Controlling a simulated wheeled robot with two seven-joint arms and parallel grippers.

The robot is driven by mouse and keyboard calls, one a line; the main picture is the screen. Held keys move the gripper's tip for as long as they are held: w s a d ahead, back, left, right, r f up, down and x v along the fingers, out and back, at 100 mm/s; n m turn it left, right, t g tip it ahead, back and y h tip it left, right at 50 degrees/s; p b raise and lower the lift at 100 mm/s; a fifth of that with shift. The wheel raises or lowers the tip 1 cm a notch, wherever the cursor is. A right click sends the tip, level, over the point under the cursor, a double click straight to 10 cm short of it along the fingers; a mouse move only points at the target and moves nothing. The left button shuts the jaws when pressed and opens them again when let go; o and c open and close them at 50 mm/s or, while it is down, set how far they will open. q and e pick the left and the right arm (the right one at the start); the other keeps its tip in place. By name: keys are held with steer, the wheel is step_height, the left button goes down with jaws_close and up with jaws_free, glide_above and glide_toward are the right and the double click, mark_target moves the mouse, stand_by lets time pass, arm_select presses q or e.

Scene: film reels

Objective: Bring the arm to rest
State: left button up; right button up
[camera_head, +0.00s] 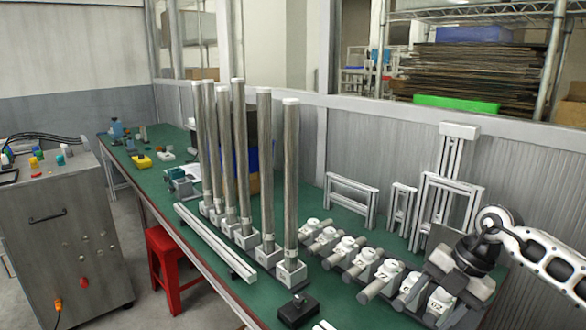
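My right arm (545,262) comes in from the right edge, with a black wrist joint (478,252). Its gripper (452,280) is low at the right, over the near end of the row of short white-topped units (409,287). The fingers blend in with the grey parts there, so I cannot tell whether they are open or shut, or whether they hold anything. My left arm and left gripper are not in view. Several tall metallic cylinders (264,170) with white caps stand upright in white bases on the green table (210,245).
White frames (352,200) stand along the grey wall panel behind the table. A black block (298,309) and a long pale rail (215,243) lie near the front edge. A metal cabinet (65,235) and a red stool (168,265) stand to the left.

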steer(key=s+a+m+t+y, duration=0.1)
steer(key=s+a+t+y, duration=0.2)
steer(key=a+y, duration=0.55)
steer(key=s+a+m+t+y, duration=0.2)
steer(key=s+a+y, duration=0.15)
steer(key=a, duration=1.05)
steer(key=s+d+f+m+t+h, duration=0.2)
steer(key=s+d+f+m+h, duration=0.3)
steer(key=f+m, duration=0.5)
steer(key=s+d+f+m+t+h, duration=0.2)
steer(key=s+d+f+m+h, duration=0.2)
steer(key=s+f+m+h, duration=0.5)
steer(key=shift+d+f+m, duration=0.35)
steer(key=shift+f+m, duration=0.25)
steer(key=shift+m, duration=0.5)
